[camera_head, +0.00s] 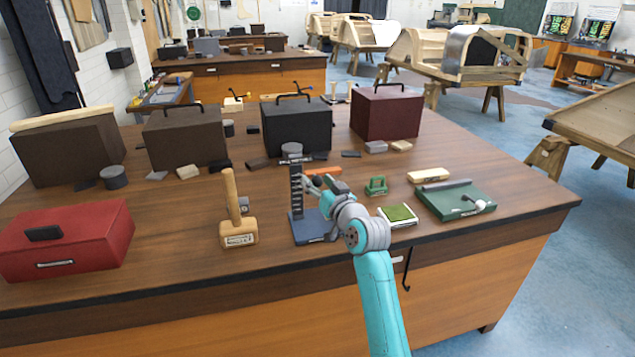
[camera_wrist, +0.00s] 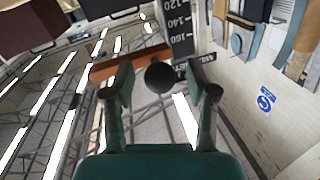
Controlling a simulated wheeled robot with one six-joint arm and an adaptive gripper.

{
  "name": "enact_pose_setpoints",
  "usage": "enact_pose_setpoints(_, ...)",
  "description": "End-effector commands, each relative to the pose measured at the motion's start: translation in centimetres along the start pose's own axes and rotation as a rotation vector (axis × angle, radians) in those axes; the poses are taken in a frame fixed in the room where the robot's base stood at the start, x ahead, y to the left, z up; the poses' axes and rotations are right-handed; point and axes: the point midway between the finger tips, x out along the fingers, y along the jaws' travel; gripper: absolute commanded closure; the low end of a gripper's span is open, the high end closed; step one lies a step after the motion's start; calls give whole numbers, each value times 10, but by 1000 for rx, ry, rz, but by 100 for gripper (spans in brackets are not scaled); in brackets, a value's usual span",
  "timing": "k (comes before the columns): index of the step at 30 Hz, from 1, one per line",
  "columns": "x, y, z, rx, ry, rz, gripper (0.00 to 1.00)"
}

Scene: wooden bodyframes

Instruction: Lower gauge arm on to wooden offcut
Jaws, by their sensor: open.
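The height gauge has a dark upright scale (camera_head: 296,187) on a blue base (camera_head: 312,228). Its white numbers also show on the scale in the wrist view (camera_wrist: 178,30). An orange bar (camera_head: 322,171), seemingly the gauge arm, sticks out to the right near the top of the scale. My gripper (camera_head: 334,188) is just right of the scale, below the bar. In the wrist view my gripper (camera_wrist: 165,88) is open, with a round dark knob (camera_wrist: 160,77) between its fingers; contact is not clear. I cannot tell which wooden piece is the offcut; a pale wooden block (camera_head: 428,175) lies at the right.
A wooden mallet (camera_head: 238,232) stands left of the gauge, with a red toolbox (camera_head: 65,240) beyond it. A green-topped pad (camera_head: 397,215) and a green case (camera_head: 456,200) lie to the right. Large dark boxes (camera_head: 297,125) stand behind.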

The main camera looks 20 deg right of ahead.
Motion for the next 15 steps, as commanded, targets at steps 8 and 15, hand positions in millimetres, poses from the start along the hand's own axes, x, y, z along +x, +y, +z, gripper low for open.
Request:
enact_pose_setpoints(8, 6, 0, 0, -1, 1, 0, 43)
enact_pose_setpoints(15, 6, 0, 0, -1, 1, 0, 75)
